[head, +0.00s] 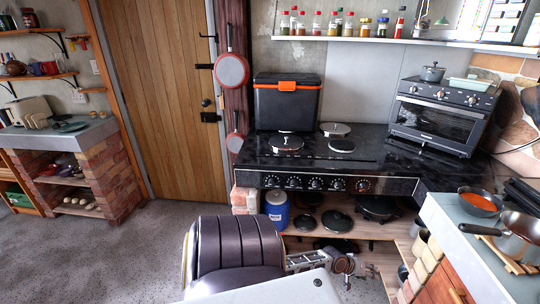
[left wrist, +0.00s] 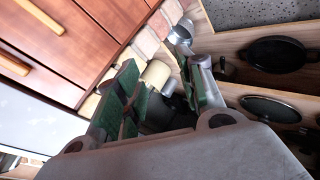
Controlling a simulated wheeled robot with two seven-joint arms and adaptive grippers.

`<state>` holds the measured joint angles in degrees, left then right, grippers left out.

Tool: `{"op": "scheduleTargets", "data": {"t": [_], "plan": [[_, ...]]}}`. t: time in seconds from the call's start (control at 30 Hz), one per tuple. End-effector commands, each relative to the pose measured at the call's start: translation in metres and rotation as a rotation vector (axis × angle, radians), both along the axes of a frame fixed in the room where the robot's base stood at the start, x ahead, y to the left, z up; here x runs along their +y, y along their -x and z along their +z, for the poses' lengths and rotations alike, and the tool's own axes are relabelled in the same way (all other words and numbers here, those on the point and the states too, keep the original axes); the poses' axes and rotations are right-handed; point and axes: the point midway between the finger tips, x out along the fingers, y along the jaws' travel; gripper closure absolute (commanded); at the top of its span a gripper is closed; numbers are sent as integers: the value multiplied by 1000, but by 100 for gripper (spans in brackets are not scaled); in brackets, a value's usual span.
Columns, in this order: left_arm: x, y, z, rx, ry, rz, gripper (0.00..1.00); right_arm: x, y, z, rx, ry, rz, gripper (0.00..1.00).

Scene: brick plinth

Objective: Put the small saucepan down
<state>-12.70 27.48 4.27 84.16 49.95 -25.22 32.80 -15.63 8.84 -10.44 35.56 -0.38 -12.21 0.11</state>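My left gripper (head: 335,264) is low in front of the stove's open shelf in the head view. In the left wrist view its green-padded fingers (left wrist: 165,95) stand apart, with no held thing clearly seen between them. Which pan is the small saucepan is unclear. A small grey lidded pot (head: 432,72) sits on the toaster oven. My right gripper is not in view.
The black stove (head: 310,160) has several round plates, two of them lidded or raised. Dark pans lie on the shelf below, one also in the left wrist view (left wrist: 275,55). A beige canister (left wrist: 157,75) stands beyond my fingers.

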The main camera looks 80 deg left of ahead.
Motion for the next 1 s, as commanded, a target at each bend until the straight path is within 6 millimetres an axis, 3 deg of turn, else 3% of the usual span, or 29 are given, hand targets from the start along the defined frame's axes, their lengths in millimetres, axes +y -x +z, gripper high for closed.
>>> {"op": "scheduleTargets", "data": {"t": [0.03,0.2,0.5,0.8,1.0], "plan": [[0,16,-29,42,-40,-12,62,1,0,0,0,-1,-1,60],[-5,70,-113,170,-190,-89,62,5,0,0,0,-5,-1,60],[-35,188,-237,393,-422,-324,62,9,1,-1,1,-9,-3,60],[-85,325,-324,576,-600,-671,62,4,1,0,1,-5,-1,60],[-117,404,-354,645,-677,-907,62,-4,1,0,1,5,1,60]]}}
